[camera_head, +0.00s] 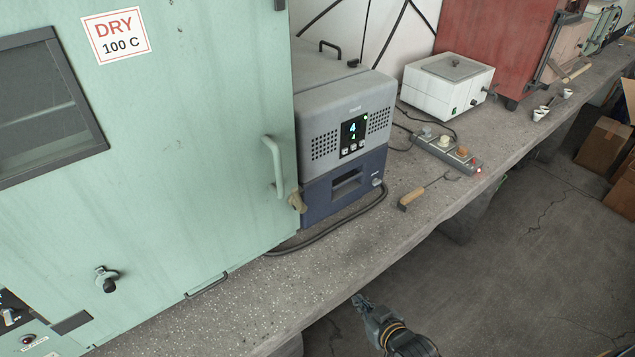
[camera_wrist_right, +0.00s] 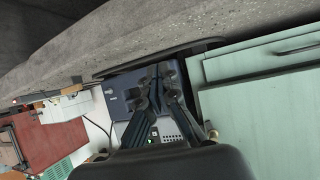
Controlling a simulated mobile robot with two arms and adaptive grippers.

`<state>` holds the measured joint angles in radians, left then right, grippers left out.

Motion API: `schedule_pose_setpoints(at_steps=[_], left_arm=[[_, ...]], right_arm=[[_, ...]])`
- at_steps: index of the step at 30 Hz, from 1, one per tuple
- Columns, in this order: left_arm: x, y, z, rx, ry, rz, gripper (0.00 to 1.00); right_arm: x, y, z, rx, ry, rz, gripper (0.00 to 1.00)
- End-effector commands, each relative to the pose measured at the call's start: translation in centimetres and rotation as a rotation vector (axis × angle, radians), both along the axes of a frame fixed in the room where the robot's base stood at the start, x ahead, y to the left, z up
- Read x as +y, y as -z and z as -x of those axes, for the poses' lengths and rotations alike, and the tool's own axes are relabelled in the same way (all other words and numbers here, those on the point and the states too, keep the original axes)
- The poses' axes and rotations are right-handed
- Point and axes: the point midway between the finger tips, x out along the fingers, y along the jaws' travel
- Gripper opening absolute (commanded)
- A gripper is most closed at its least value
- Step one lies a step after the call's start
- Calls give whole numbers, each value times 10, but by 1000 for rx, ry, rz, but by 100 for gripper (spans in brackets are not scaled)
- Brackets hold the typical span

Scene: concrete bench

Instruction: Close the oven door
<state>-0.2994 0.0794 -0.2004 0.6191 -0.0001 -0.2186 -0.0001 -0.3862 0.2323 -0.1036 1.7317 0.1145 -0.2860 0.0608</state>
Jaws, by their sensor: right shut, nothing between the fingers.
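The mint green oven (camera_head: 200,120) fills the left of the head view, with a DRY 100 C label and a dark-framed window. Its upright handle (camera_head: 273,165) is near the right edge, above a tan latch piece (camera_head: 297,201). I cannot tell how wide any door gap is. The oven's green panels (camera_wrist_right: 262,108) show at the right of the wrist view. My right gripper (camera_head: 360,300) is shut and empty, in front of the bench edge, well apart from the handle; its fingers (camera_wrist_right: 158,88) show in the wrist view. My left gripper is out of view.
A grey-blue unit (camera_head: 345,125) stands right of the oven on the concrete bench (camera_head: 330,255). Farther right are a white box (camera_head: 445,85), a power strip (camera_head: 445,150) and a wooden-handled tool (camera_head: 415,196). The floor before the bench is open; cardboard boxes (camera_head: 603,143) stand right.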

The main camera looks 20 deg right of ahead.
Motion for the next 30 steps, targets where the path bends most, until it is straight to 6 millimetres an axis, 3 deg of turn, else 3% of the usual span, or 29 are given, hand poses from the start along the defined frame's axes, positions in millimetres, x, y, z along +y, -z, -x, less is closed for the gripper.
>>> schedule_pose_setpoints(at_steps=[1,6,9,12,15,20,30], left_arm=[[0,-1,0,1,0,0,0],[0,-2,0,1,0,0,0],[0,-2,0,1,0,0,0],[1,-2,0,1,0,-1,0],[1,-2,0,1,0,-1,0],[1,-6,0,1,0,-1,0],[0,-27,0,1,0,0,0]], right_arm=[[4,-42,-12,-77,-10,-13,0],[19,-174,-28,-308,-55,-60,0],[28,-233,-24,-408,-80,-81,0],[34,-274,-17,-478,-102,-98,0],[38,-295,-13,-514,-113,-106,0],[41,-303,-19,-526,-115,-110,0],[55,-306,-78,-527,-115,-111,0]])
